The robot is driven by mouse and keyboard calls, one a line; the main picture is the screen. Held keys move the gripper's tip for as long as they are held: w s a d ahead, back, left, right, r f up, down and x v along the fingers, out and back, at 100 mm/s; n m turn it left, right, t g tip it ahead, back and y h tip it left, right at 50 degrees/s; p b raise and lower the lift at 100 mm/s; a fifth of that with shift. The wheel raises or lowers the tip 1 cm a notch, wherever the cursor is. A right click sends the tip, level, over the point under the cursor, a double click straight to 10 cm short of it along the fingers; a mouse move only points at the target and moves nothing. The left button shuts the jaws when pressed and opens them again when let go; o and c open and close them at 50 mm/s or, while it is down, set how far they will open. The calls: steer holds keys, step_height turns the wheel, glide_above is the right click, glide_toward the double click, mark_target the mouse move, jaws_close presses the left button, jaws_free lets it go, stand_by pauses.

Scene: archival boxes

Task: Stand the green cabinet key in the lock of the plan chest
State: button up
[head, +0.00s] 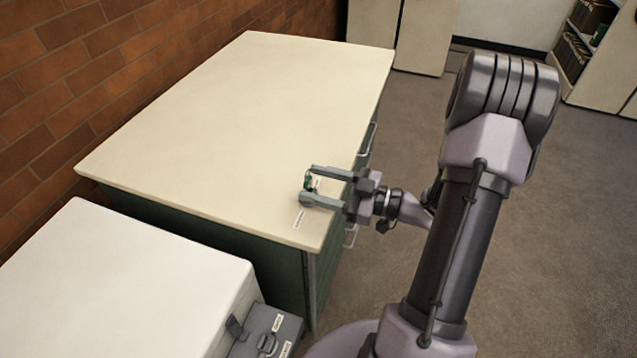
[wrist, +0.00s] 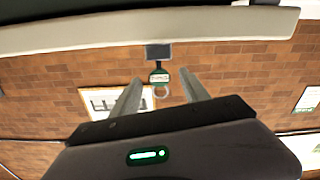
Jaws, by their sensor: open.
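The plan chest (head: 250,110) has a cream top and a dark green body. The green cabinet key (head: 308,181) is at the near right part of its top. In the wrist view, which looks upside down, the key (wrist: 159,77) has a green tag and a pale ring. It stands upright out of a dark block (wrist: 158,51) at the chest's top, seemingly the lock; how deep it sits is hidden. My gripper (head: 309,184) is open, with one finger on either side of the key. In the wrist view the fingers (wrist: 160,76) show gaps to it.
A white-topped box (head: 120,285) and a grey labelled case (head: 268,335) stand at the near left. A brick wall (head: 60,90) runs along the left. Cream cabinets (head: 400,30) stand at the back. The rest of the chest top and the carpet at right are clear.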

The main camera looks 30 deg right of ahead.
steer(key=p+v, duration=0.5)
steer(key=v, duration=1.2)
steer(key=shift+s+p, duration=0.2)
steer(key=shift+p, duration=0.1)
steer(key=shift+d, duration=0.15)
